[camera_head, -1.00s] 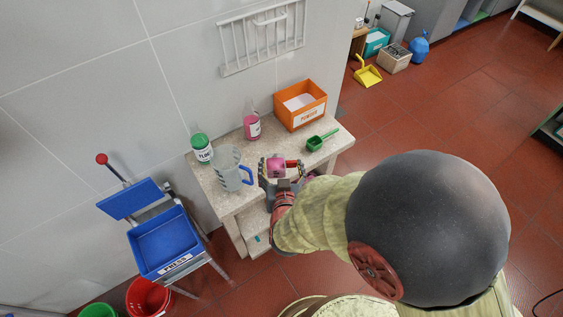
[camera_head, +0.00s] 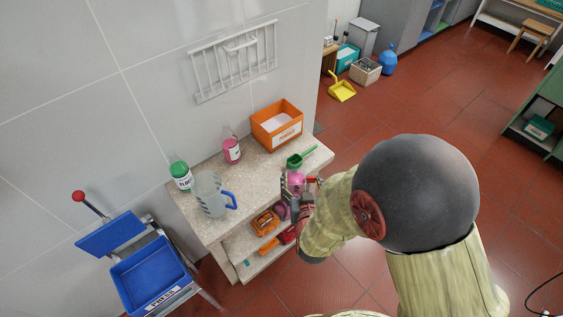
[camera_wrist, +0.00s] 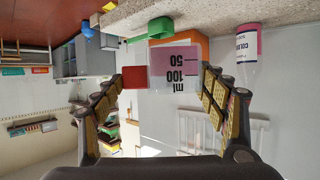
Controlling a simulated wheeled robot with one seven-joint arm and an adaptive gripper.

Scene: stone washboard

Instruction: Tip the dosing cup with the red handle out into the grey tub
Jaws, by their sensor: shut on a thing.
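The dosing cup (camera_head: 296,180) is pink with a red handle (camera_head: 312,181). My gripper (camera_head: 297,188) is shut on it near the front edge of the stone counter (camera_head: 262,178). In the wrist view the cup (camera_wrist: 172,70) sits between the fingers of my gripper (camera_wrist: 162,80), its volume marks upside down in the picture. Its red handle (camera_wrist: 134,77) points left there. The counter is at the top of that view, so the cup looks about upright. I cannot make out a grey tub for certain; a grey bin (camera_head: 363,36) stands far back.
Orange items (camera_head: 265,223) lie on the shelf below. Red floor is open at right.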

